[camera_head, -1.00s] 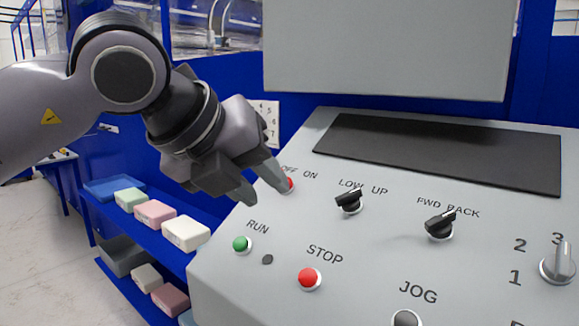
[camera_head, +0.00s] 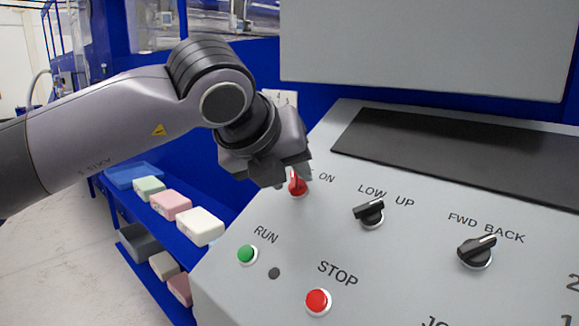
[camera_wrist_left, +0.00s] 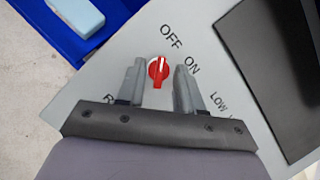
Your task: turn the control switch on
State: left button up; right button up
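The red control switch (camera_head: 297,185) sits at the upper left of the grey control panel, by the OFF and ON labels. In the left wrist view the round red switch (camera_wrist_left: 159,70) lies between and just beyond the fingertips, and its pale pointer line runs nearly straight up the picture. My left gripper (camera_head: 288,178) is at the switch, and its body hides the OFF label in the head view. In the left wrist view the left gripper (camera_wrist_left: 160,68) is open, its two fingers on either side of the switch with gaps. My right gripper is not in view.
The panel (camera_head: 225,290) also bears a green RUN button (camera_head: 247,254), a red STOP button (camera_head: 317,301), a LOW/UP switch (camera_head: 369,213) and a FWD/BACK switch (camera_head: 476,251). A blue shelf (camera_head: 180,236) with foam blocks (camera_head: 200,226) stands left of it.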

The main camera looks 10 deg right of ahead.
pick_arm(q)
jog(key=shift+w+d+f, duration=0.2)
jog(key=shift+w+f, duration=0.05)
grip_shut()
